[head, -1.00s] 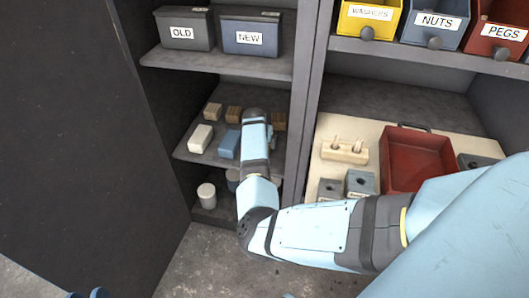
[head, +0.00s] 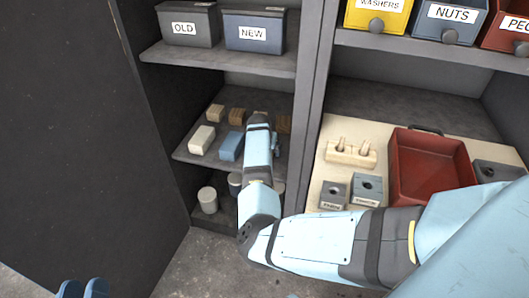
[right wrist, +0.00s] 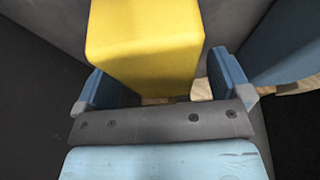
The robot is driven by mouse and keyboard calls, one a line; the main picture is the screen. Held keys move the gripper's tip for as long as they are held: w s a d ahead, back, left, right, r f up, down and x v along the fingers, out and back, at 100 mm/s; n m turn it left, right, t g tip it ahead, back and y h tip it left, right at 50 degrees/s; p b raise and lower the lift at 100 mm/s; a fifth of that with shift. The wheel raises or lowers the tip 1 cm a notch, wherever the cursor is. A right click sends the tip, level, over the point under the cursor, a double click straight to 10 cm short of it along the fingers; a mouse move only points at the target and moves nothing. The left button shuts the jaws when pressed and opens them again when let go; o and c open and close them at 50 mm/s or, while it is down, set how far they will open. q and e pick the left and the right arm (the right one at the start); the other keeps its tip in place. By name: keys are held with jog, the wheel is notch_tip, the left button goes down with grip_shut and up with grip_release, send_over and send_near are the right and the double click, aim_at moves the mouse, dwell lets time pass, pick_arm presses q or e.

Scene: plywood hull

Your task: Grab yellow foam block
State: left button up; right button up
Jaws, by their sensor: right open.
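The yellow foam block (right wrist: 145,45) fills the upper middle of the right wrist view. My right gripper (right wrist: 156,82) is open, with one blue finger on each side of the block's near end. A gap shows on the right; contact on the left cannot be told.
On the shelf (head: 190,151) beside my right arm are a cream block (head: 202,139), a blue block (head: 231,146) and brown blocks. Grey cylinders (head: 208,200) stand below. OLD (head: 186,25) and NEW (head: 252,32) bins sit above. A dark panel borders the left; a divider stands right.

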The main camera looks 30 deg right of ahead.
jog(key=shift+f, duration=0.2)
dwell(0.3)
jog(key=c, duration=1)
